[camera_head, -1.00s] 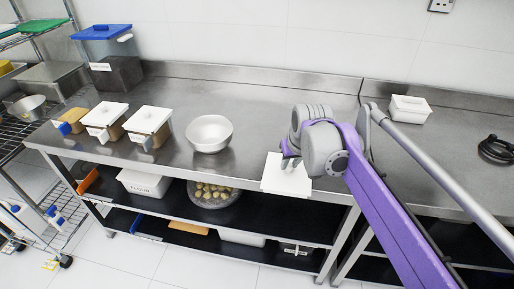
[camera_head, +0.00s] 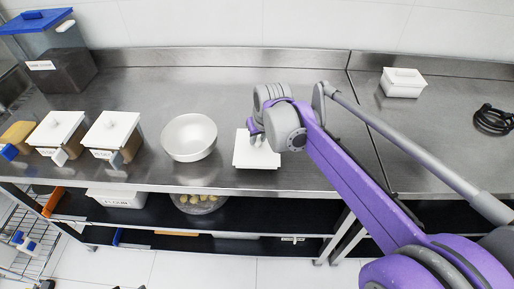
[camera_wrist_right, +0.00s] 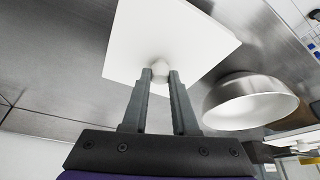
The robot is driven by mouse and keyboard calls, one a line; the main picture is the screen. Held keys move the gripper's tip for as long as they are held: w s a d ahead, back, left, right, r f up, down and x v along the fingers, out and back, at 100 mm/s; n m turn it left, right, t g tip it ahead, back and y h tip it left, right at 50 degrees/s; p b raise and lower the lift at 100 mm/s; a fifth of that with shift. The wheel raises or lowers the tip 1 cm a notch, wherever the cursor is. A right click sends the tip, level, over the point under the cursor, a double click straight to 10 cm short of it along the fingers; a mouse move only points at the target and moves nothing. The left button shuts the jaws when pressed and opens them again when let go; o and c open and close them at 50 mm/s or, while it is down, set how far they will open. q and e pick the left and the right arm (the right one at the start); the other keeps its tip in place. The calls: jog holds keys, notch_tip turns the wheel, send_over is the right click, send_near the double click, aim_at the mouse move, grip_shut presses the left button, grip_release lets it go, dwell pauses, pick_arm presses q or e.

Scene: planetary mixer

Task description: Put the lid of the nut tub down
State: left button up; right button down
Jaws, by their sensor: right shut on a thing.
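The lid (camera_head: 257,157) is a flat white square plate with a round knob (camera_wrist_right: 160,72). My right gripper (camera_wrist_right: 160,82) is shut on that knob, with one finger on each side. In the head view the right gripper (camera_head: 259,140) is above the lid, partly hidden by its own wrist. The lid is over the steel counter near its front edge, right of the bowl, and looks roughly level. I cannot tell whether it touches the counter. I cannot tell which tub is the nut tub. My left gripper is not in view.
A steel bowl (camera_head: 189,138) stands left of the lid. Two white-lidded tubs (camera_head: 112,134) (camera_head: 56,132) stand further left. The counter (camera_head: 180,85) behind the bowl is clear.

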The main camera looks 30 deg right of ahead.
aim_at(259, 145)
jog(key=shift+w+f, duration=0.1)
jog(key=shift+f, duration=2.1)
jog(key=c, duration=1.1)
grip_release()
jog(key=shift+f, duration=0.2)
jog(key=shift+c, duration=0.2)
jog(key=o, duration=0.5)
jog(key=shift+c, duration=0.2)
jog(key=shift+r, duration=0.25)
jog(key=d+v, duration=0.1)
jog(key=v, duration=1.1)
jog(key=s+a+f+n, duration=0.1)
jog(key=s+a+f, duration=0.4)
jog(key=s+f, duration=0.2)
jog(key=s+a+f, duration=0.5)
jog(key=s+f, duration=0.3)
jog(key=s, duration=0.1)
jog(key=shift+a+n+t+y+p, duration=0.25)
jog(key=shift+n+t+y+p, duration=0.1)
jog(key=shift+n+t+y, duration=0.05)
